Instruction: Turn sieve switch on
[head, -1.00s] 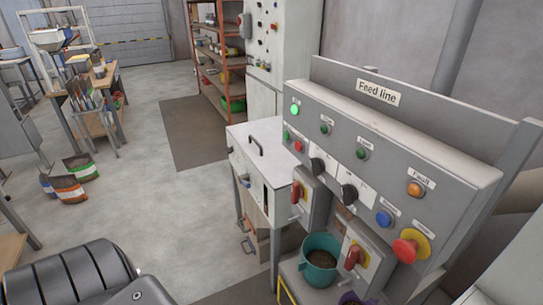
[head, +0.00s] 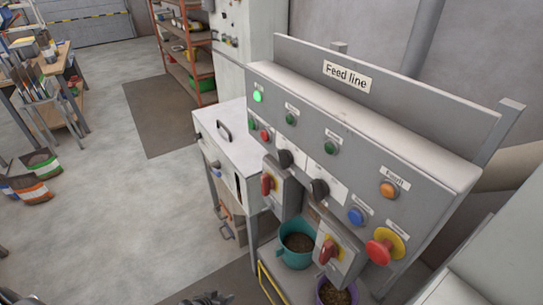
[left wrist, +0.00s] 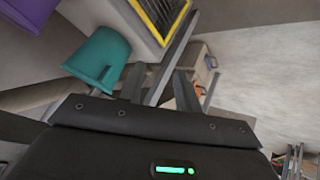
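The grey control panel marked "Feed line" (head: 347,76) stands at the right in the head view. It carries two black rotary knobs, an upper left one (head: 285,158) and a lower right one (head: 319,189), beside white plates. Their small labels are unreadable, so I cannot tell which is the sieve switch. Two boxes below have red handles, one left (head: 267,184) and one right (head: 327,250). My left gripper shows only as a dark sliver (head: 207,298) at the bottom edge. In the left wrist view its fingers (left wrist: 160,82) are apart with nothing between them. My right gripper is not visible.
The panel also has a lit green lamp (head: 257,96), an orange lamp (head: 388,189), a blue button (head: 356,215) and a red mushroom button (head: 379,252). A teal bucket (head: 296,257) and a purple bucket (head: 324,300) stand below.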

